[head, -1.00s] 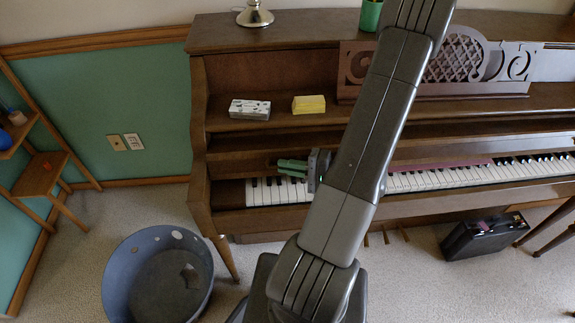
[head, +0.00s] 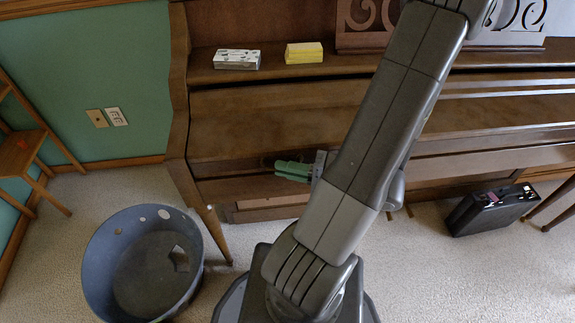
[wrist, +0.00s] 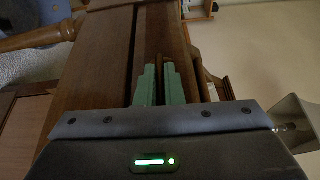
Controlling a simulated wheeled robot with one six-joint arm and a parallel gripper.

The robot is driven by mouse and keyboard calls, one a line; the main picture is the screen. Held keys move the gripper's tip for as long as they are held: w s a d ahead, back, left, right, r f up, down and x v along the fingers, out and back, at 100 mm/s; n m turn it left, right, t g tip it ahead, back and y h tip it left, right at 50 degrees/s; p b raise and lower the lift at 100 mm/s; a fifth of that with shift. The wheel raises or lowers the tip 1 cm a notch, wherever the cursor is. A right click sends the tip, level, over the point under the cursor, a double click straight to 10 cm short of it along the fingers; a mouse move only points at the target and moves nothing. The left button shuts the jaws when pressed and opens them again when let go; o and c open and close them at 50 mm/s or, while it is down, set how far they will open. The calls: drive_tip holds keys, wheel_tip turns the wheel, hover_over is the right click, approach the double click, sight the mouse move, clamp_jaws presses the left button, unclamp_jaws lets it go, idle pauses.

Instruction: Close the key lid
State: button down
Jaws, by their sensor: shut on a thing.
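The upright piano (head: 420,170) has a brown wooden key lid (head: 255,120) that now slopes forward and down over the keyboard. No keys show in the head view. My gripper (head: 278,168), with green fingers, is at the lid's lower front edge, left of my arm. In the wrist view my gripper (wrist: 159,70) has one green finger on each side of a thin wooden strip, seemingly the lid's edge, and is shut on it. My arm hides part of the lid in the head view. I cannot tell whether the lid touches the front rail.
A white patterned box (head: 237,59) and a yellow block (head: 304,53) lie on the piano's shelf. A blue-grey bin (head: 95,255) stands on the carpet at the left. A black case (head: 490,210) is under the piano at the right. Carpet between bin and case is partly free.

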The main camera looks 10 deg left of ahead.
drive_tip(key=shift+s+f, duration=0.15)
drive_tip(key=shift+f, duration=0.25)
drive_tip(key=c, duration=1.6)
unclamp_jaws()
drive_tip(key=shift+d, duration=0.1)
drive_tip(key=shift+o, duration=0.2)
drive_tip(key=shift+r, duration=0.1)
drive_tip(key=shift+r, duration=0.1)
drive_tip(key=s+d+p, duration=0.1)
drive_tip(key=d, duration=1.2)
drive_tip(key=shift+s+d, duration=0.35)
drive_tip(key=shift+d, duration=0.05)
drive_tip(key=w+a+b, duration=0.1)
drive_tip(key=a, duration=1.3)
drive_tip(key=shift+w, duration=0.35)
